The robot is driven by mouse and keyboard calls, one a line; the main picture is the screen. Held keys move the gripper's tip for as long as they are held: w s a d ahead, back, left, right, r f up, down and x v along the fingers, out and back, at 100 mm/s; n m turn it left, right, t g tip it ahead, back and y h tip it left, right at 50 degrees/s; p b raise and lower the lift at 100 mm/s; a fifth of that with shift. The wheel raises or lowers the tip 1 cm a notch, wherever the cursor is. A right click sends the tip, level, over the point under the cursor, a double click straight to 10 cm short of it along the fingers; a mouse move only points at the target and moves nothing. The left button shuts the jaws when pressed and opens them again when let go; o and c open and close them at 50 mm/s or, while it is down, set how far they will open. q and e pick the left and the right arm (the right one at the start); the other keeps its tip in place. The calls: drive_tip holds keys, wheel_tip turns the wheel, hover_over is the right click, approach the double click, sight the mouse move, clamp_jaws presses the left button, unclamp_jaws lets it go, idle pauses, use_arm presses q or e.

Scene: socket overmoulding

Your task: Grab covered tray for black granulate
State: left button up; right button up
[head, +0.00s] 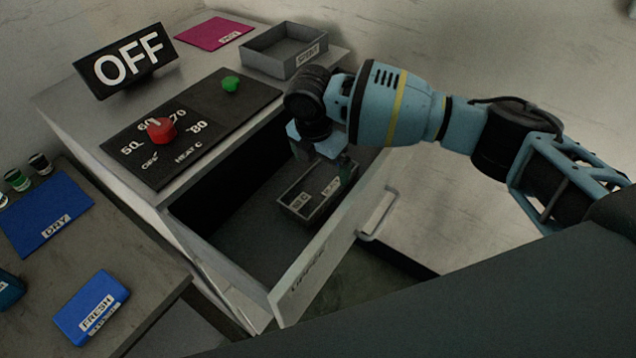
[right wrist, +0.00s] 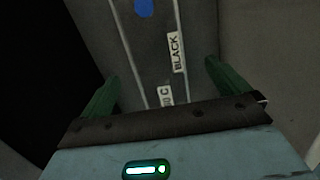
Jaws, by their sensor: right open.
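A small dark grey tray (head: 308,212) sits inside the open drawer of the cabinet. In the right wrist view the tray (right wrist: 150,62) carries a "BLACK" label, a second label ending in "C" that is partly hidden, and a blue spot near the top. My right gripper (head: 322,166) reaches down into the drawer from above, over the far side of the tray. In the right wrist view its green fingers (right wrist: 162,76) are apart, one on each side of the tray. I cannot tell whether they touch it. My left gripper is not in view.
The drawer front (head: 325,262) stands pulled out, with a handle (head: 378,216). On the cabinet top are an "OFF" sign (head: 125,60), a red dial (head: 161,130), a green knob (head: 230,84) and an open grey tray (head: 285,48). Blue "DRY" (head: 48,215) and "FRESH" (head: 92,308) pieces lie left.

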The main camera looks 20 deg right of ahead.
sight(320, 181)
drive_tip(key=shift+w+d+f, duration=0.1)
drive_tip(key=shift+w+f, duration=0.1)
drive_tip(key=shift+f, duration=1.75)
drive_tip(key=shift+w+f, duration=0.15)
drive_tip(key=shift+f, duration=1.8)
drive_tip(key=c, duration=1.4)
drive_tip(key=shift+o, duration=0.2)
drive_tip(key=shift+r, duration=0.1)
drive_tip(key=shift+r, duration=0.1)
wheel_tip(320, 181, up, 10)
drive_tip(key=shift+w, duration=0.1)
